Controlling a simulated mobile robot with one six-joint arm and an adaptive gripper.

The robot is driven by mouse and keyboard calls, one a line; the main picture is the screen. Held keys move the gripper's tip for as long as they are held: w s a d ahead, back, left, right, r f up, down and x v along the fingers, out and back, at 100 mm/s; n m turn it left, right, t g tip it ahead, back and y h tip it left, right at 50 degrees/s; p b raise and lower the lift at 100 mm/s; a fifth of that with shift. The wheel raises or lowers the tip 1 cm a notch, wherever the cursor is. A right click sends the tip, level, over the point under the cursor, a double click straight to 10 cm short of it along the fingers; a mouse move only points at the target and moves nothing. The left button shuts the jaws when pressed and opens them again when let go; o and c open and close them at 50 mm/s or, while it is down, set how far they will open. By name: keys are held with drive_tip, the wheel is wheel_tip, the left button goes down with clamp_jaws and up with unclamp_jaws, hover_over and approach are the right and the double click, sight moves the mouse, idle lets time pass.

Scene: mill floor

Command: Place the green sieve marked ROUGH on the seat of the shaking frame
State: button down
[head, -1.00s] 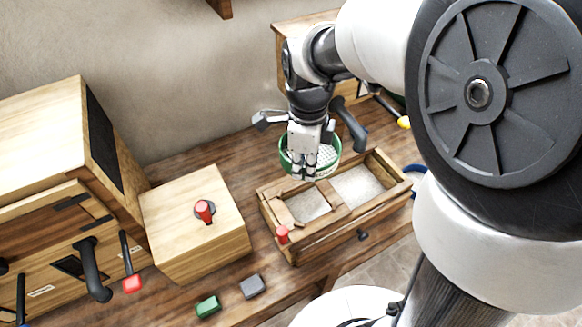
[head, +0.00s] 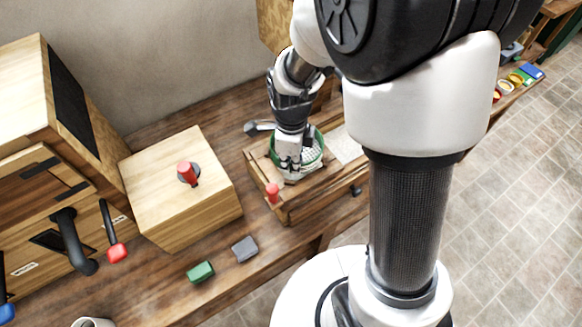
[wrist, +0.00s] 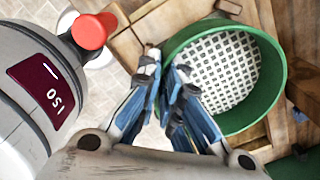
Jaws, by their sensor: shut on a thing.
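The green sieve (head: 320,141) has a round green wall and a pale mesh bottom with square holes. In the head view it is over the left compartment of the wooden shaking frame (head: 292,207) and hides most of it. My gripper (head: 288,172) is shut on the sieve's near-left rim. In the wrist view, the fingertips (wrist: 166,66) pinch the rim of the sieve (wrist: 272,98), with wooden parts of the frame (wrist: 127,47) below. I cannot tell whether the sieve touches the seat. No ROUGH mark is readable.
A red knob (head: 272,191) stands at the frame's near-left corner. A wooden block with a red-topped handle (head: 188,174) is to the left. A green block (head: 201,272) and a grey block (head: 245,249) lie in front. A wooden cabinet (head: 60,115) stands far left.

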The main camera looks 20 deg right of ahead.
sight(291, 168)
wheel_tip(291, 168, down, 3)
drive_tip(key=shift+f+b, duration=0.2)
drive_tip(key=shift+b, duration=0.25)
drive_tip(key=shift+r, duration=0.1)
drive_tip(key=c, duration=2.2)
unclamp_jaws()
drive_tip(key=shift+f, duration=0.2)
drive_tip(key=shift+c, duration=0.2)
drive_tip(key=shift+o, duration=0.9)
drive_tip(key=shift+r, duration=0.15)
